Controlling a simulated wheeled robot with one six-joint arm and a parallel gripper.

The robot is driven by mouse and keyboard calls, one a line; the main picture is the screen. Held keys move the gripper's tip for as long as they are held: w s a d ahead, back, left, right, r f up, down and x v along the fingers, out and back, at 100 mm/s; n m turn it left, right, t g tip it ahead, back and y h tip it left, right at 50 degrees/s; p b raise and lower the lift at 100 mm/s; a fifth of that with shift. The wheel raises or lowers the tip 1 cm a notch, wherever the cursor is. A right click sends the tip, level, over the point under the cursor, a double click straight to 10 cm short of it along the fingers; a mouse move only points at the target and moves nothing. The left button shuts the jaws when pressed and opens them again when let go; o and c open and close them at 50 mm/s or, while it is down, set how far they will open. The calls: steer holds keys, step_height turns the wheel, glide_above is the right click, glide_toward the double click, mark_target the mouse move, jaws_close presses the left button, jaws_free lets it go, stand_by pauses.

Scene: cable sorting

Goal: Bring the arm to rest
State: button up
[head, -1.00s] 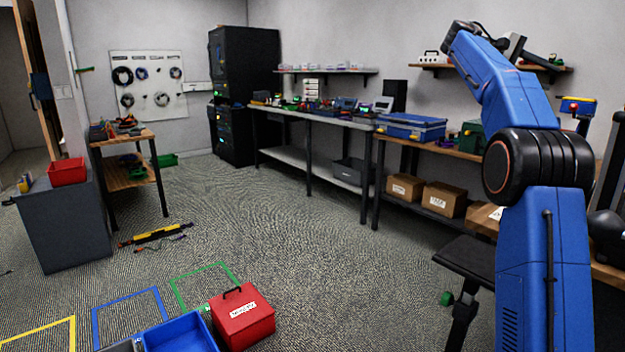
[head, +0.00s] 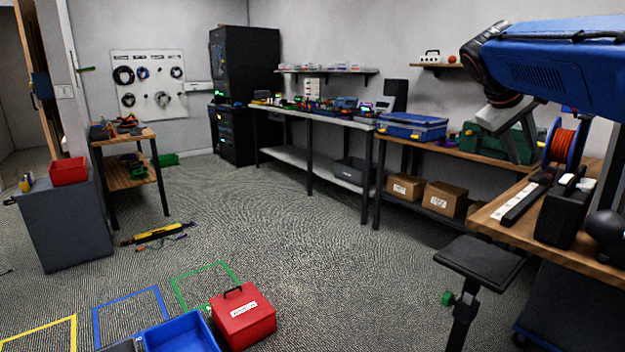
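My arm (head: 570,65) reaches in from the right edge at the top right, its blue link lying nearly level. Its black wrist joint (head: 485,62) is at the link's left end.
The wooden bench (head: 490,212) at right holds a green case (head: 472,143), an orange cable spool (head: 563,146) and a power strip (head: 524,203). A black stool (head: 480,258) stands before it. A red box (head: 243,318) and blue bin (head: 180,335) are at bottom. The middle floor is clear.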

steer(key=s+a+f+y, duration=0.2)
steer(key=s+a+f, duration=0.4)
steer(key=s+f, duration=0.3)
steer(key=s+a+f+m+t+y, duration=0.1)
steer(key=s+a+f+y, duration=0.2)
steer(key=s+a+f, duration=0.3)
steer(key=s+a+f+y, duration=0.2)
steer(key=s+a+f, duration=0.4)
steer(key=s+f, duration=0.7)
step_height(320, 180, down, 3)
steer(key=shift+a+f+m+t+y, duration=0.2)
steer(key=shift+m+t+y, duration=0.1)
steer(key=shift+m, duration=0.1)
